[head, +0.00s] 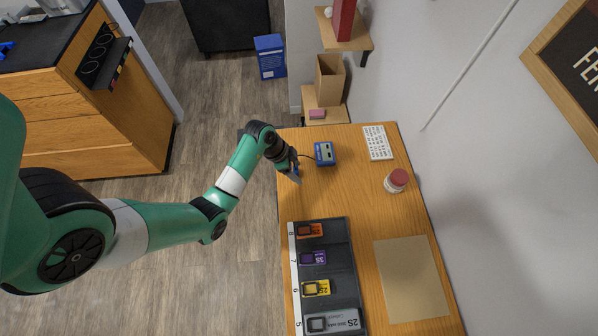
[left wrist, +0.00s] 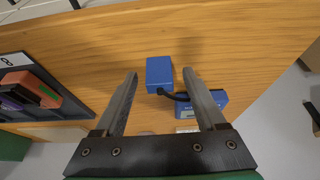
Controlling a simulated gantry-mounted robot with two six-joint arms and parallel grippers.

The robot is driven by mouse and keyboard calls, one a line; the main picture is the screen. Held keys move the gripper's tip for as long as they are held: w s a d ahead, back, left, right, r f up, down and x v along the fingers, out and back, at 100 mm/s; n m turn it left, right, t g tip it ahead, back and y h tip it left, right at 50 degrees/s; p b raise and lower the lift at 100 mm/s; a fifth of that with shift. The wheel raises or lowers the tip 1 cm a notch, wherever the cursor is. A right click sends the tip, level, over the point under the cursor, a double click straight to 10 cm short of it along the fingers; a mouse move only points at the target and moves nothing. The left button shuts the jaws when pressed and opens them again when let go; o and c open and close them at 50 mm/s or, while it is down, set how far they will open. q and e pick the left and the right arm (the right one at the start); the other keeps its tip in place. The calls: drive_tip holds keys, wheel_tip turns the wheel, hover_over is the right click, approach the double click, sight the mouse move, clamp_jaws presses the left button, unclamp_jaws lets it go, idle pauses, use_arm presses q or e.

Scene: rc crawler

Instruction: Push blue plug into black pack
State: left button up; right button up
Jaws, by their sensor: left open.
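The blue plug (left wrist: 160,74) lies on the wooden table in the left wrist view, between the fingertips of my left gripper (left wrist: 160,72). The fingers are open and I see no contact with the plug. A dark cable runs from it to a blue tester box (left wrist: 212,102), which also shows in the head view (head: 325,153). In the head view my left gripper (head: 292,172) is near the table's left edge and hides most of the plug. My right gripper is out of view.
The black tray (head: 341,232) also holds orange (head: 309,230), purple (head: 313,258) and yellow (head: 316,288) packs. A white card (head: 377,143), a red-lidded jar (head: 396,181) and a tan mat (head: 412,280) lie to the right. Table between gripper and tray is clear.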

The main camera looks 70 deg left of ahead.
use_arm(q)
clamp_jaws()
drive_tip(key=shift+r, duration=0.15)
